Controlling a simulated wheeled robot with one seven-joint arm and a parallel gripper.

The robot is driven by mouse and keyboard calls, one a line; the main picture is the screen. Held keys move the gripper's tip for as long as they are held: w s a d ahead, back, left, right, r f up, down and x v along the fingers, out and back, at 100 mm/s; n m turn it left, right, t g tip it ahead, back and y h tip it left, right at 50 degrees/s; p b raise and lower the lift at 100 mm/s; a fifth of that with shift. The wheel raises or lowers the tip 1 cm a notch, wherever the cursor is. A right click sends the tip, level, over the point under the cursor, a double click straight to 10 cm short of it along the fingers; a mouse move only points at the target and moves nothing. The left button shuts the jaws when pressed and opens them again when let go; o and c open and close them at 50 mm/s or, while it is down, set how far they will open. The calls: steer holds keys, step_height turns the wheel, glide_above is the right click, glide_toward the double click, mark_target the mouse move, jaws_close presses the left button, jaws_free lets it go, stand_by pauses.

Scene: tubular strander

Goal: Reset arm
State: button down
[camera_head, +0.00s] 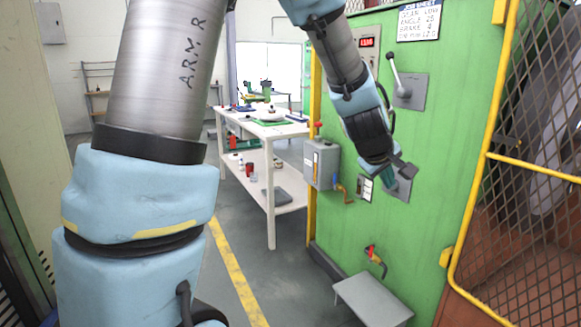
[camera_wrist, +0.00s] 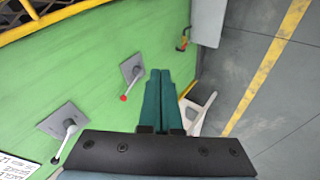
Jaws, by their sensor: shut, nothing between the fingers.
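My arm reaches from the left and top of the head view toward a green machine panel (camera_head: 420,160). My gripper (camera_head: 387,183) is in front of a lower grey plate (camera_head: 404,188) and partly hides it. In the wrist view, its two teal fingers (camera_wrist: 160,98) lie side by side, shut and empty. That view shows a lever with a red knob (camera_wrist: 124,97) on a grey plate, left of the fingers and apart from them. A second lever with a black knob (camera_wrist: 55,160) is further left. Contact with the panel cannot be told from the head view.
A yellow-framed mesh guard (camera_head: 545,165) stands right of the panel. A grey box (camera_head: 322,163) hangs at the panel's left edge. A red-handled valve (camera_head: 372,252) sits low, above a grey step (camera_head: 372,298). A white table (camera_head: 262,128) stands behind; the floor beside it is clear.

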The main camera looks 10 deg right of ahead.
steer(key=a+f+m+g+y, duration=0.1)
steer(key=a+f+m+y, duration=0.2)
steer(key=a, duration=1.6)
steer(key=s+a+f+g+y, duration=0.1)
steer(key=s+a, duration=0.3)
steer(key=a, duration=0.4)
steer(key=s+a+f+m+g+y+p, duration=0.1)
steer(key=s+a+f+g+y, duration=0.1)
steer(key=s+a, duration=0.3)
steer(key=a, duration=0.3)
steer(key=shift+a+f, duration=0.35)
steer(key=shift+a, duration=0.05)
